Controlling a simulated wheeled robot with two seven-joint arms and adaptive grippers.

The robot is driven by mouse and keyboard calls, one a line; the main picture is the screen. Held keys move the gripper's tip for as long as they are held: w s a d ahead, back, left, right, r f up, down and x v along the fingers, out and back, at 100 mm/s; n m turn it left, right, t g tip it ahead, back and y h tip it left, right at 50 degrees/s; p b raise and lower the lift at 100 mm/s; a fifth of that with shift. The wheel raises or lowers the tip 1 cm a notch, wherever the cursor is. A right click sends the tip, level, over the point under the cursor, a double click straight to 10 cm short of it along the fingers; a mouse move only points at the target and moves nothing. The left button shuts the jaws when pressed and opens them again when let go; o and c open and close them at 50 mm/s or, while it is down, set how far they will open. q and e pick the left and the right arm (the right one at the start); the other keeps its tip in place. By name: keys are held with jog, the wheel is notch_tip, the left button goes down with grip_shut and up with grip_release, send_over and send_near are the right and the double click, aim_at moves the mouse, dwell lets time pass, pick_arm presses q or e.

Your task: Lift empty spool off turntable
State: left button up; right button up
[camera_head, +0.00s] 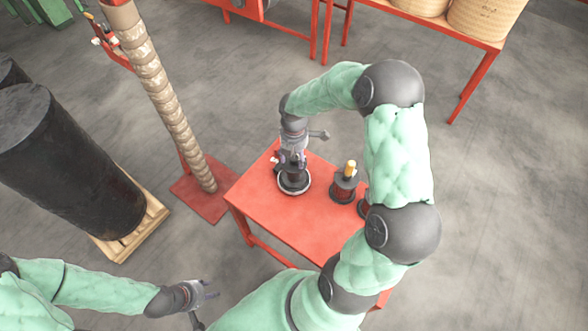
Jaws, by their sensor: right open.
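A small round turntable with a pale rim (294,191) sits near the back left of the red table (262,208). A dark spool (294,178) appears to stand upright on it, its upper part hidden by my gripper. My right gripper (292,160) points down directly over the spool, jaws open around or just above its top; I cannot tell whether they touch it. My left gripper (208,290) is empty and open, low at the front left, apart from the table.
Another dark round part is mostly hidden behind my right arm. A tall wrapped column (170,95) stands left, near black cylinders (60,165) on a pallet. The table's front left is clear.

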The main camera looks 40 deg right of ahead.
jog(key=shift+r, duration=0.1)
grip_shut()
